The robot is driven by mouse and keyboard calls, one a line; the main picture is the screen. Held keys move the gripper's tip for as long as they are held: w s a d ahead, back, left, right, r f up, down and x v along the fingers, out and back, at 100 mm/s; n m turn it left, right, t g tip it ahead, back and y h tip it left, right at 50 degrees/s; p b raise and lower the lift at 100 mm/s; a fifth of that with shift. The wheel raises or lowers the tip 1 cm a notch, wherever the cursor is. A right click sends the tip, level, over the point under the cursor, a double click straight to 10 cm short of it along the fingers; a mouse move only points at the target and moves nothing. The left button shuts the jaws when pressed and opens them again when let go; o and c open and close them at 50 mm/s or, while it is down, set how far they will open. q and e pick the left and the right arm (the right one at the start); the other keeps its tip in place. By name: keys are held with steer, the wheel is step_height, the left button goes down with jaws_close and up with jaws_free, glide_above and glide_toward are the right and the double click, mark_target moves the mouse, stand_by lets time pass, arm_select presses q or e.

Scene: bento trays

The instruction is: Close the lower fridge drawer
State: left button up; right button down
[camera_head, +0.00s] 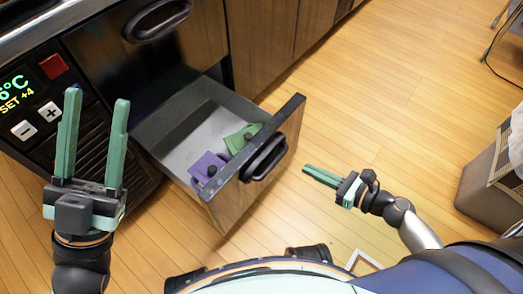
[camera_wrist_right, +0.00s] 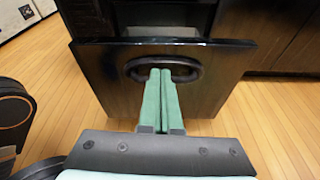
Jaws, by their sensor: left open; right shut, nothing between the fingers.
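The lower fridge drawer (camera_head: 225,200) stands pulled out, with a wood front and a black loop handle (camera_head: 264,158). Inside it lie a purple bento tray (camera_head: 207,166) and a green one (camera_head: 240,137). My right gripper (camera_head: 306,171) is shut and empty, to the right of the drawer front and pointing toward it. In the right wrist view the drawer front (camera_wrist_right: 215,75) faces me, and the shut fingers (camera_wrist_right: 161,72) overlap the handle; I cannot tell whether they touch. My left gripper (camera_head: 97,97) is open and empty, raised in front of the control panel, left of the drawer.
The upper drawer (camera_head: 195,35) is shut, with its own black handle (camera_head: 156,20). The control panel (camera_head: 32,95) has a display and buttons. A grey bin (camera_head: 490,180) stands at the right. The wood floor (camera_head: 385,90) between is clear.

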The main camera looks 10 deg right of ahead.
steer(key=f, duration=0.1)
steer(key=n+b, duration=0.1)
glide_toward(262, 148)
steer(key=x, duration=0.5)
steer(key=shift+d, duration=0.1)
arm_select(q)
steer(key=shift+f, duration=0.75)
arm_select(e)
steer(key=shift+w+a+f+g, duration=0.1)
steer(key=shift+w+a+g, duration=0.2)
steer(key=shift+w+a, duration=0.25)
steer(key=shift+w, duration=0.1)
